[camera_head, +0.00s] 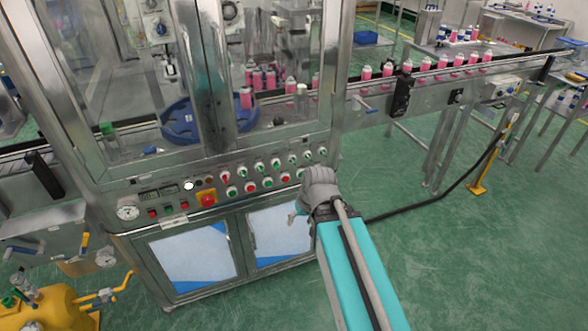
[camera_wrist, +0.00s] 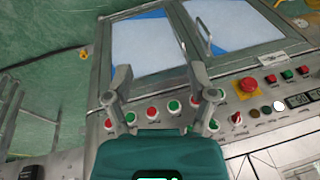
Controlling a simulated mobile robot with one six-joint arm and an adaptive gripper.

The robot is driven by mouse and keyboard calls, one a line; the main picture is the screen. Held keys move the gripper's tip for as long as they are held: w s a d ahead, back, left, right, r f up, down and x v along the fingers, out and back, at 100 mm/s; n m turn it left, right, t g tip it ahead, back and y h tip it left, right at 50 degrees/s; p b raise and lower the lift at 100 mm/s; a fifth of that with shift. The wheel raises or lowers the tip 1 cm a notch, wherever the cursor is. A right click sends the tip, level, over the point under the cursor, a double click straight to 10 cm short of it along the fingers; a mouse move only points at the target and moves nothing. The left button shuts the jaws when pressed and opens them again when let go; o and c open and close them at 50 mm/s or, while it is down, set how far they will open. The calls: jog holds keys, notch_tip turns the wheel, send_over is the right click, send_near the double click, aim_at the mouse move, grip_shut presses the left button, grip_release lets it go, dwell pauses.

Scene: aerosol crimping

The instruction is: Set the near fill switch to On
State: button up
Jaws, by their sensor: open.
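The fill switch is one of the small knobs on the control panel (camera_head: 215,184) of the steel machine, but labels are too small to read, so I cannot tell which. An upper row of green and red knobs (camera_head: 258,167) runs above a lower row of red and green buttons (camera_head: 250,187). My gripper (camera_head: 302,203) is in front of the panel's right end. In the wrist view my gripper (camera_wrist: 160,75) is open and empty, its fingers spread across the panel. Several buttons (camera_wrist: 152,112) show between the fingers; the gripper body hides part of the panel.
Cabinet doors with handles (camera_head: 192,262) are below. A conveyor with pink cans (camera_head: 430,68) extends right. A black cable (camera_head: 440,197) crosses the open green floor.

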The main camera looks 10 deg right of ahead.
jog(key=w+a+f+t+y+b, duration=0.3)
jog(key=w+b, duration=0.2)
jog(key=m+t+h+b, duration=0.2)
jog(key=m+t+b, duration=0.8)
jog(key=t+b, duration=0.35)
send_near(294, 163)
jog(key=s, duration=0.1)
jog(key=s+d+g, duration=0.1)
jog(key=s, duration=0.1)
jog(key=shift+s+r, duration=0.2)
jog(key=shift+s, duration=0.05)
jog(key=shift+w, duration=0.1)
jog(key=shift+w+a, duration=0.45)
jog(key=shift+w, duration=1.75)
jog(key=shift+w+a, duration=0.4)
jog(key=shift+w, duration=1.85)
jog(key=shift+w+a, duration=0.45)
jog(key=shift+w, duration=1.75)
grip_shut()
